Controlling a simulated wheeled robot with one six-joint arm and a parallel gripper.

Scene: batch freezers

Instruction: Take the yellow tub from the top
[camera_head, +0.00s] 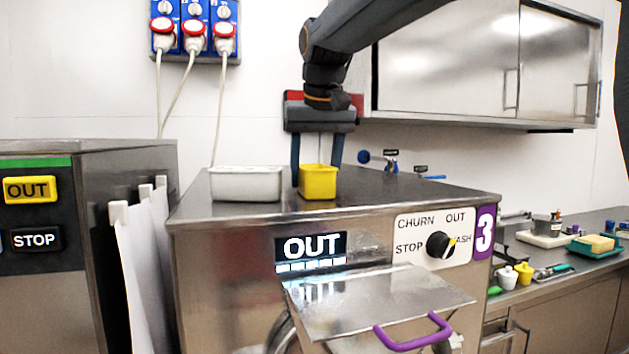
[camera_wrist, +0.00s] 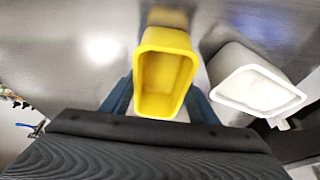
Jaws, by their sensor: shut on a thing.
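The yellow tub (camera_head: 318,182) is at the top of the steel freezer marked 3 (camera_head: 225,265), right of a white tub. My gripper (camera_head: 317,178) points down from above with a blue finger on each side of the tub, shut on it. In the wrist view the yellow tub (camera_wrist: 165,75) is upright, open and empty inside, between the blue fingers (camera_wrist: 163,100). I cannot tell whether its base touches the freezer top.
A white tub (camera_head: 246,183) stands close on the left; it also shows in the wrist view (camera_wrist: 258,88). A steel wall cabinet (camera_head: 445,65) hangs at the back right. The freezer top is clear right of the yellow tub. A purple-handled hatch (camera_head: 375,300) juts out in front.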

